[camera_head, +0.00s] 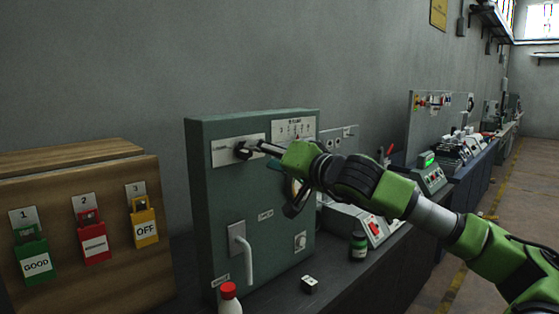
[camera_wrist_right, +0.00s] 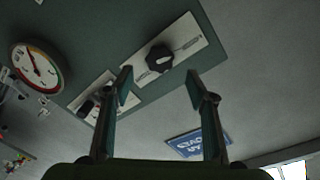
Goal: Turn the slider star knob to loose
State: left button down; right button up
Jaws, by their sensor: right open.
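The black star knob (camera_head: 242,152) sits on a light plate (camera_head: 222,152) high on the front of a dark green panel box (camera_head: 205,230). In the right wrist view the knob (camera_wrist_right: 160,58) shows as a dark lobed shape, with its plate (camera_wrist_right: 187,38) running diagonally. My right gripper (camera_head: 264,152) is just to the right of the knob in the head view, partly hiding the panel. In the right wrist view my right gripper (camera_wrist_right: 159,84) is open, and the knob appears beyond and between its fingertips. Contact is not visible. My left gripper is out of view.
A second plate (camera_head: 293,129) with a scale is beside the knob's plate. A handle (camera_head: 246,255) sticks out lower on the panel. A wooden box (camera_head: 90,240) with coloured padlocks stands left.

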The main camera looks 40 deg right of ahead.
jog(key=shift+s, duration=2.6)
